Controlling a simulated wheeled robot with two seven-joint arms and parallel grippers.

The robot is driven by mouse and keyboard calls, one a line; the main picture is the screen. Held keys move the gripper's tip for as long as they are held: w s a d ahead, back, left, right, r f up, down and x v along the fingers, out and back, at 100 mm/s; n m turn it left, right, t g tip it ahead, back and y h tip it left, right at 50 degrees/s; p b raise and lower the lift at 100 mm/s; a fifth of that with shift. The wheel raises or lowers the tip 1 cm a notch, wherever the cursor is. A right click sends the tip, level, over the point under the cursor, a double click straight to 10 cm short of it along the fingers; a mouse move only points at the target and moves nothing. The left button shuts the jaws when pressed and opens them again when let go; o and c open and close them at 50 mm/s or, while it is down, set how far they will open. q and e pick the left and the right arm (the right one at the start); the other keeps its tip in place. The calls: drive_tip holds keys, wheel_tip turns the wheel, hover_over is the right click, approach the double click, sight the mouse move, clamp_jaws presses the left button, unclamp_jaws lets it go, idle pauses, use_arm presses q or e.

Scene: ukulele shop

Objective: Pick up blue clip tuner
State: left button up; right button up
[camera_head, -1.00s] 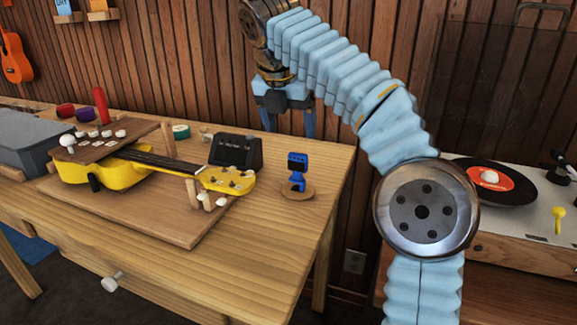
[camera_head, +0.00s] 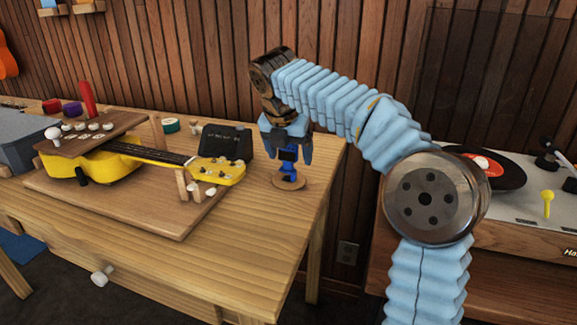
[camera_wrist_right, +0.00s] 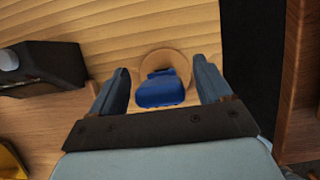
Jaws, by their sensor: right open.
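The blue clip tuner (camera_head: 288,171) stands on a small round wooden base (camera_head: 288,184) near the right end of the workbench. My right gripper (camera_head: 286,156) is above it, pointing down, with its fingers around the tuner's upper part. In the right wrist view the blue tuner (camera_wrist_right: 161,90) lies between the two open fingers of my right gripper (camera_wrist_right: 162,88), with a gap on each side. The fingers hide part of the tuner's top in the head view. My left gripper is in neither view.
A yellow ukulele (camera_head: 110,165) lies on a wooden board (camera_head: 140,205) to the left. A black box-shaped device (camera_head: 226,142) stands just left of the tuner. The workbench edge is close on the right, with a record player (camera_head: 520,195) beyond a gap.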

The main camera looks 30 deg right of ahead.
drive_tip(key=shift+c, duration=0.3)
drive_tip(key=c, duration=1)
drive_tip(key=shift+o, duration=0.2)
